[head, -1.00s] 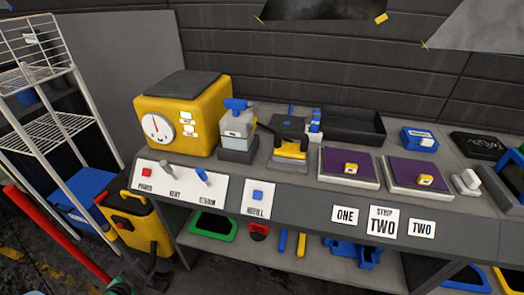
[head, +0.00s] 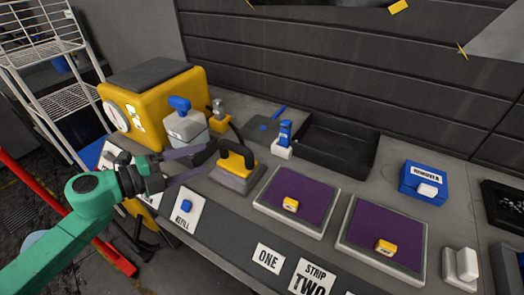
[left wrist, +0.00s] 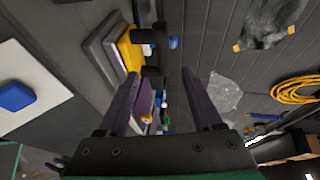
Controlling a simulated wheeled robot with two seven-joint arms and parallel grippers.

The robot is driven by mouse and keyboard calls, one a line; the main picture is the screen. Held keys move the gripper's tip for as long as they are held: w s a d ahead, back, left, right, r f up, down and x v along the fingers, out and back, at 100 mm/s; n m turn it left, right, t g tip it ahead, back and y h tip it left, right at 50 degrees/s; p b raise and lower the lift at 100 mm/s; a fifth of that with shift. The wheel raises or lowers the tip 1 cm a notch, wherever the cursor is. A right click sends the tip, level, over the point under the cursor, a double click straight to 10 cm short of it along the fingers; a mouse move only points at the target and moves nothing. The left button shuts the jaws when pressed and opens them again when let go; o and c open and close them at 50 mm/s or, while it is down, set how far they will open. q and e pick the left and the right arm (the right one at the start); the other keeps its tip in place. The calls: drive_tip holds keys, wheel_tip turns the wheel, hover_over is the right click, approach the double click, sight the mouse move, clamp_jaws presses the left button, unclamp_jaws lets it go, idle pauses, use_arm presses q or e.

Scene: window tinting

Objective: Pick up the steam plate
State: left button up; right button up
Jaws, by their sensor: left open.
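The steam plate (head: 234,181) looks like a grey flat base with a yellow body and a black handle. It rests on the bench, left of the purple pads. It also shows in the left wrist view (left wrist: 129,50), its black handle just ahead of my fingertips. My left gripper (head: 208,153) is open, coming in from the left, with its dark fingers beside the steam plate's handle. In the left wrist view the gripper's (left wrist: 162,72) fingers are spread and no object is clamped. I cannot tell whether the handle lies between them. My right gripper is out of view.
A yellow machine (head: 175,95) and a grey bottle with a blue top (head: 186,126) stand behind my gripper. Two purple pads (head: 308,203) (head: 372,250) with yellow blocks lie right. A black tray (head: 335,150) and a blue box (head: 424,184) are further back.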

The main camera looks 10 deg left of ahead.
sight(230, 148)
use_arm(q)
drive_tip(key=x, duration=0.3)
drive_tip(key=shift+w+d+r, duration=0.3)
drive_tip(key=shift+d, duration=0.05)
drive_tip(key=p+x, duration=0.1)
drive_tip(key=x, duration=0.3)
drive_tip(key=shift+w+d+f+p, duration=0.1)
drive_tip(key=shift+w+d+p, duration=0.15)
drive_tip(key=shift+p, duration=0.15)
drive_tip(key=shift+w+d, duration=0.15)
drive_tip(key=shift+d, duration=0.05)
drive_tip(key=shift+r+p+x, duration=0.1)
drive_tip(key=shift+p+x, duration=0.45)
drive_tip(key=shift+x, duration=0.05)
drive_tip(key=shift+r+p+x, duration=0.15)
drive_tip(key=shift+p+x, duration=0.35)
drive_tip(key=shift+x, duration=0.1)
drive_tip(key=shift+w+d+f, duration=0.55)
drive_tip(key=shift+w+d, duration=0.3)
drive_tip(key=shift+f, duration=0.1)
drive_tip(key=shift+s, duration=0.1)
drive_tip(key=c, duration=0.4)
clamp_jaws()
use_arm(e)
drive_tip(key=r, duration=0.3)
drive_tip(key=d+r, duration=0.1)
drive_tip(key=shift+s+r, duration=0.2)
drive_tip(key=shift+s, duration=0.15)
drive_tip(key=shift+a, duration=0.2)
